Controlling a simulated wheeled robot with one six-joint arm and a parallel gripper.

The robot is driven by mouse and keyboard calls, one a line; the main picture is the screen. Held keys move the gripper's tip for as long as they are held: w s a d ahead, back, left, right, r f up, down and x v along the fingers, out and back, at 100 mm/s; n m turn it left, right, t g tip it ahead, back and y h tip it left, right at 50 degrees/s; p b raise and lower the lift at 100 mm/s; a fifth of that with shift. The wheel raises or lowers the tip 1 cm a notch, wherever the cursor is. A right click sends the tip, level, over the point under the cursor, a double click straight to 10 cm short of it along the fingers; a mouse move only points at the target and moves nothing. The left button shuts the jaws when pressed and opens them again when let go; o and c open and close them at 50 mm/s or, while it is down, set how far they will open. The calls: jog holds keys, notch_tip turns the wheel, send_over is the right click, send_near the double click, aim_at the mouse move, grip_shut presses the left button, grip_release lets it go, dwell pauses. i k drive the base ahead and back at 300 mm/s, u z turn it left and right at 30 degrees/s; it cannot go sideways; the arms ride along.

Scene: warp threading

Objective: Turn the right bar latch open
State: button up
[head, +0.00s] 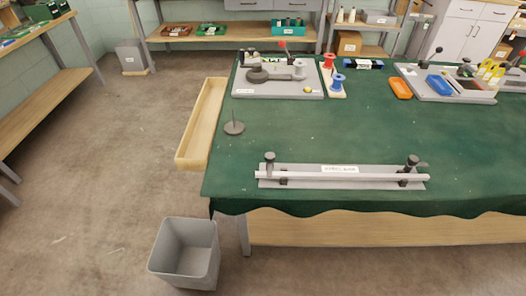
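A grey base plate (330,170) lies near the front edge of the green-topped table, with a pale label at its back edge. A light bar (340,177) runs across it from left to right. The right bar latch (411,166) is a dark post with a black knob at the right end of the bar. A similar left bar latch (270,163) stands at the left end. The right latch seems to have a short dark arm to the side; its exact turn is too small to tell. My gripper is not in view.
A dark disc with a thin upright pin (234,127) stands near the table's left edge. A grey bin (187,273) is on the floor. The table's middle is clear.

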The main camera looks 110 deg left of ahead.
aim_at(270, 157)
jog(key=u, duration=3.35)
jog(key=i, duration=0.4)
jog(key=z, duration=0.25)
jog(key=k, duration=1.1)
jog(key=z, duration=0.95)
jog(key=i, duration=1.3)
jog(key=u, duration=0.85)
